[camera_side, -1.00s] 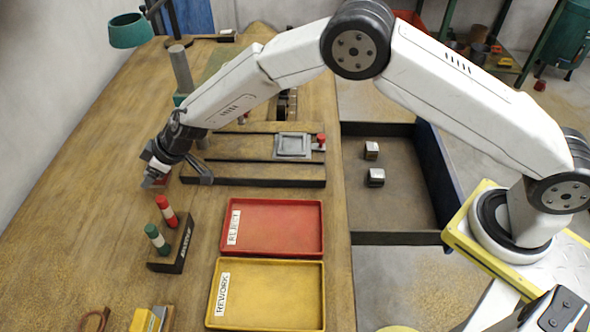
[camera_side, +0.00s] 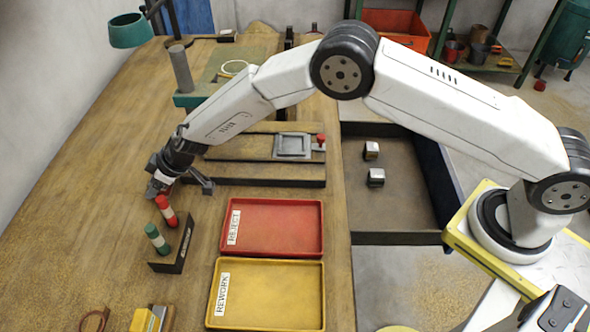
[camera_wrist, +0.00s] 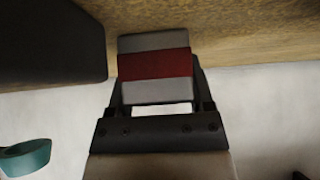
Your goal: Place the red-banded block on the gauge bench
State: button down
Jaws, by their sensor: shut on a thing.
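The red-banded block (camera_wrist: 156,66) is grey with a dark red band across its middle. It sits between the two fingers of my gripper (camera_wrist: 156,82), which is shut on it, in the wrist view. In the side view my gripper (camera_side: 158,188) is low over the left part of the wooden bench (camera_side: 95,205), just behind a small dark stand (camera_side: 181,246) with a red-and-white plug (camera_side: 166,211) and a green-and-white plug (camera_side: 158,240). The block is hard to make out there, and I cannot tell whether it touches the bench.
A red REJECT tray (camera_side: 287,228) and a yellow REWORK tray (camera_side: 280,300) lie right of the stand. A dark-edged fixture (camera_side: 285,183) is behind them. Two small blocks (camera_side: 372,150) (camera_side: 376,177) lie in the dark bin (camera_side: 400,210). The bench at far left is clear.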

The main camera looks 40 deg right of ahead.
grip_release()
jog(key=shift+d+r, duration=0.1)
jog(key=shift+r, duration=0.15)
jog(key=shift+v, duration=0.85)
jog(key=v, duration=1)
jog(key=shift+s, duration=0.1)
